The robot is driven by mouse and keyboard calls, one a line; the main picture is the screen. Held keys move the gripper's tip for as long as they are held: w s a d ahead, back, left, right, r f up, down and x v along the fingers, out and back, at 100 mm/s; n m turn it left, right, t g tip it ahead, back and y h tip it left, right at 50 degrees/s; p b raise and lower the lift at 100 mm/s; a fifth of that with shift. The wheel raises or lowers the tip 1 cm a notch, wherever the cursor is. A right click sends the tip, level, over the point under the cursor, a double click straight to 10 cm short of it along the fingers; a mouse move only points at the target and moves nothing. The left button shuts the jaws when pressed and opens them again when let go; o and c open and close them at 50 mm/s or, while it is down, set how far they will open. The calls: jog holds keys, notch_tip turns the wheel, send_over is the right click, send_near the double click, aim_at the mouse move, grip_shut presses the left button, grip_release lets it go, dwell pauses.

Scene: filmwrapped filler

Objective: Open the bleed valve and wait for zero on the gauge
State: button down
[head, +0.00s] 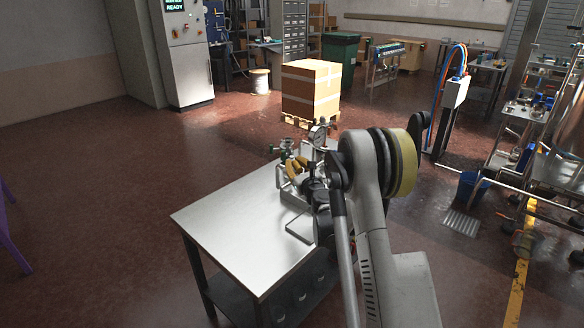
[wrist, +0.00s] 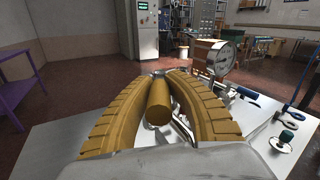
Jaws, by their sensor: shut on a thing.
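The pressure gauge (head: 318,135) stands upright at the far end of the steel table. It also shows in the wrist view (wrist: 225,57), right of my fingers; I cannot read its needle. My gripper (head: 296,166) is beside the gauge, over the table's far end. In the wrist view, my gripper's ribbed tan fingers (wrist: 168,80) are closed around a yellow cylindrical handle (wrist: 158,107), which points towards the camera. It looks like the bleed valve's handle, but the valve body is mostly hidden by the fingers.
The steel table (head: 235,230) is bare at its near left. A large carton (head: 311,88) stands on a pallet behind. A purple frame (wrist: 22,92) is at the left.

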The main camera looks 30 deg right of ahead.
jog(key=n+y, duration=0.2)
jog(key=y, duration=0.1)
jog(key=d+n+y, duration=0.1)
jog(key=y, duration=0.2)
jog(key=n+y+b, duration=0.1)
jog(key=n+y, duration=0.1)
jog(key=shift+d+n+g+y, duration=0.3)
jog(key=shift+d+g+y, duration=0.1)
jog(key=shift+y, duration=0.3)
jog(key=c, duration=1.2)
grip_release()
jog(key=shift+c, duration=0.2)
jog(key=v, duration=1.2)
jog(key=shift+r, duration=0.2)
jog(key=shift+r, duration=0.1)
